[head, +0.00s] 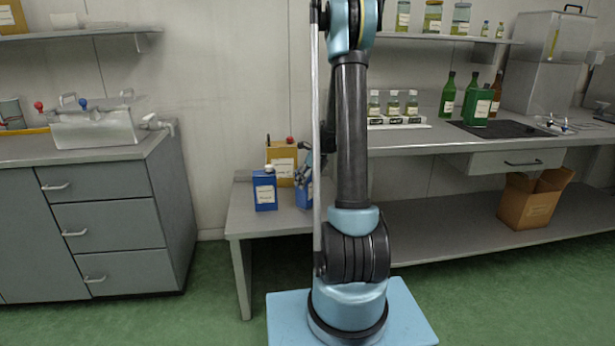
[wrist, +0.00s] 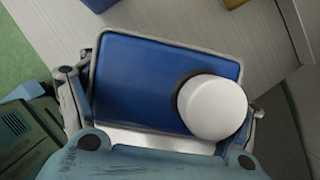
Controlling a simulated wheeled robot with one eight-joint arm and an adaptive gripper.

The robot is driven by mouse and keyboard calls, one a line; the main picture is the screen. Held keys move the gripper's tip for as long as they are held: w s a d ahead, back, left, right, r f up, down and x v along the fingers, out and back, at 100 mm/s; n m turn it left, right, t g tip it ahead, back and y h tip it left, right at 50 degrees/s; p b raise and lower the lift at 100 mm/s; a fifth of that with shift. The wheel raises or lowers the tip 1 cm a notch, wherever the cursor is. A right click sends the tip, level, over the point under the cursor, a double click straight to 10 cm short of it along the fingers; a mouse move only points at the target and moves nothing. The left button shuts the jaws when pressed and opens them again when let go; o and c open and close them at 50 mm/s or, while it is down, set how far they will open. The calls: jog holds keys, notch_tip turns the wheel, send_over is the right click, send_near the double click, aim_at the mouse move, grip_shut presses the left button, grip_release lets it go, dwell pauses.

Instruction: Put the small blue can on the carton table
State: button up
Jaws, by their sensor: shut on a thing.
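My gripper (head: 305,176) reaches down from behind my arm over a low grey table (head: 270,220). It is shut on a blue can (head: 303,196), partly hidden by my arm. In the wrist view the blue can (wrist: 150,80), with a round white cap, sits between the fingers (wrist: 160,115). I cannot tell whether its base touches the table. A second blue can (head: 264,190) with a white label and pale cap stands just left of it. The open brown carton (head: 535,197) stands on the long low surface (head: 460,225) at the right.
A mustard can (head: 283,160) with a red cap stands behind the blue cans. A grey drawer cabinet (head: 100,220) stands left of the low table. The right worktop (head: 420,140) holds bottles, a green can (head: 477,107) and a dark plate. The low surface left of the carton looks clear.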

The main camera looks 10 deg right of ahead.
jog(key=shift+f, duration=0.15)
jog(key=o, duration=2)
